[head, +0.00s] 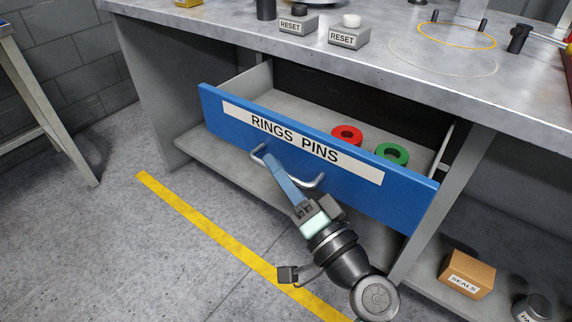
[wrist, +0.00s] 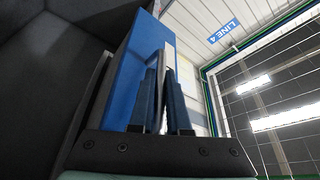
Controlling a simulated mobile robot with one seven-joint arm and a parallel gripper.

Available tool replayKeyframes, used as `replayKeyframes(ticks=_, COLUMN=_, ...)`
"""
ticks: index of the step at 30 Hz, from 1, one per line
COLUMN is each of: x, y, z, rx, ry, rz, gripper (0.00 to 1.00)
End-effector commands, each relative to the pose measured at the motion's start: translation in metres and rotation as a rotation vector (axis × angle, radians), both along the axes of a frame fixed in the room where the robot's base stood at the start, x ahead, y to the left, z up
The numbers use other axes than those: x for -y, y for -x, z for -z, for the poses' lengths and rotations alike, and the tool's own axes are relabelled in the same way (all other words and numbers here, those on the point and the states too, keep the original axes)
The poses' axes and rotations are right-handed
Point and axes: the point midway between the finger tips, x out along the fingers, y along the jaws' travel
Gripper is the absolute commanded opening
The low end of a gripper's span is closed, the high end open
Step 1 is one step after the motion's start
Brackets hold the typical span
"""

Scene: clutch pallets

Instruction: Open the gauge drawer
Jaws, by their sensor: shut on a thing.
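A drawer with a blue front (head: 405,203) stands pulled out from under the grey bench, its label reading "RINGS PINS". No label reading gauge shows. Its silver bar handle (head: 318,182) is on the middle of the front. My gripper (head: 266,160) is shut on the handle near its left end, reaching in from below right. In the wrist view, the two dark blue fingers (wrist: 163,68) stand on either side of the handle, beside the blue drawer front (wrist: 133,72). A red ring (head: 347,142) and a green ring (head: 391,162) lie inside the drawer at the right.
The grey bench top (head: 240,42) overhangs the drawer and carries two RESET boxes (head: 348,39). A SEALS box (head: 468,273) and a dark can (head: 532,307) sit on the lower right shelf. A yellow floor line (head: 210,232) crosses clear floor in front.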

Motion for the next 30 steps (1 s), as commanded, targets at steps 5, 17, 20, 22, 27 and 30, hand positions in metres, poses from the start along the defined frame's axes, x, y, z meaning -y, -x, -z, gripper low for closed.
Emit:
replayKeyframes(ticks=5, x=-0.013, y=0.02, z=0.0, rx=-0.002, ry=0.001, rz=0.002, gripper=0.0)
replayKeyframes(ticks=17, x=-0.025, y=0.037, z=0.0, rx=-0.001, ry=-0.001, rz=0.005, gripper=0.0)
replayKeyframes(ticks=20, x=-0.025, y=0.037, z=0.0, rx=-0.001, ry=-0.001, rz=0.005, gripper=0.0)
replayKeyframes(ticks=22, x=-0.025, y=0.037, z=0.0, rx=-0.001, ry=-0.001, rz=0.005, gripper=0.0)
replayKeyframes(ticks=27, x=-0.025, y=0.036, z=0.0, rx=-0.001, ry=-0.001, rz=0.005, gripper=0.24)
replayKeyframes(ticks=30, x=-0.025, y=0.037, z=0.0, rx=-0.001, ry=-0.001, rz=0.004, gripper=0.42)
